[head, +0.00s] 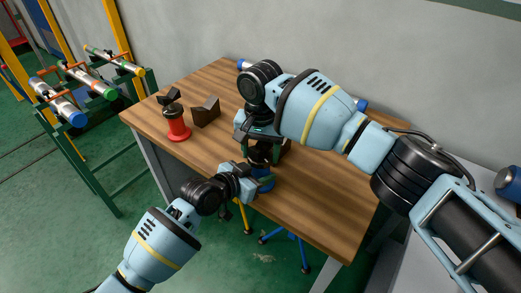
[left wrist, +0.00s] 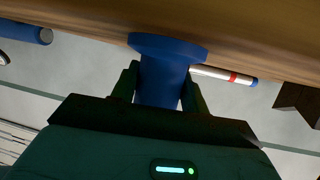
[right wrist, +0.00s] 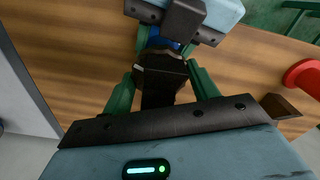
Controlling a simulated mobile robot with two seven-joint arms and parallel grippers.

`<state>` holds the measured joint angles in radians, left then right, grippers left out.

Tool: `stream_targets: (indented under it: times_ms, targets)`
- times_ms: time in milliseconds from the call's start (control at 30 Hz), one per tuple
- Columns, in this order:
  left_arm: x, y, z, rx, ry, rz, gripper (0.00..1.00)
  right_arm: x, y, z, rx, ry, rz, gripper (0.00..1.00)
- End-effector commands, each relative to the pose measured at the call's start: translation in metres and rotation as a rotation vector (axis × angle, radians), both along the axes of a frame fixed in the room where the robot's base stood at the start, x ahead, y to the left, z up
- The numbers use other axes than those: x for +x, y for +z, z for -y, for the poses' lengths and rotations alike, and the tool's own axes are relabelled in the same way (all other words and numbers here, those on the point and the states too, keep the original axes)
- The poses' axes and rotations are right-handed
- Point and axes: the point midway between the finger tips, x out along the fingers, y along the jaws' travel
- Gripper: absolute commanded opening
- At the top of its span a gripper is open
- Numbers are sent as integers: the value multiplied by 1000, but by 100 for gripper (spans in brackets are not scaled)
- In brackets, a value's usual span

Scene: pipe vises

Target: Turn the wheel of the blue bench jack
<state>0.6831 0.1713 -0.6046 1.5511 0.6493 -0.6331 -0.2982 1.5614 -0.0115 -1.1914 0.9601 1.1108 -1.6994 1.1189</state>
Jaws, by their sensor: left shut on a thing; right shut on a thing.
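The blue bench jack (head: 264,185) stands on the wooden table near its front edge, mostly hidden by my grippers in the head view. In the left wrist view its flared blue body (left wrist: 165,75) sits between the fingers of my left gripper (left wrist: 162,92), shut on it. My right gripper (right wrist: 162,88) comes from above and is shut on the jack's dark upper part, which looks like its wheel (right wrist: 160,68). A little blue shows beyond it. The jack's top is hard to make out.
A red bench jack (head: 178,128) with a dark top stands at the table's left, beside a dark notched block (head: 206,112). A pipe with blue ends (head: 360,104) lies at the back, partly behind my right arm. The table's right front (head: 335,215) is clear. A green pipe rack (head: 105,150) stands left.

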Motion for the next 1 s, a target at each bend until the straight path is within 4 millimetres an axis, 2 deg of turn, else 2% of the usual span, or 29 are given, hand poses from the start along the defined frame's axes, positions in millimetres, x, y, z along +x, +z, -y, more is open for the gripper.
stream_targets:
  times_ms: [200,500,533,700,1000]
  targets:
    - [1,0,-1,1,2,0,0,0,0,0,-2,94,-1,36]
    - [1,0,-1,1,2,0,0,0,0,0,-2,99,-1,36]
    - [1,0,-1,1,2,0,0,0,0,0,-2,98,-1,60]
    - [1,0,-1,1,2,0,0,0,0,0,-2,98,0,81]
    - [1,0,-1,1,2,0,0,0,2,0,0,97,0,81]
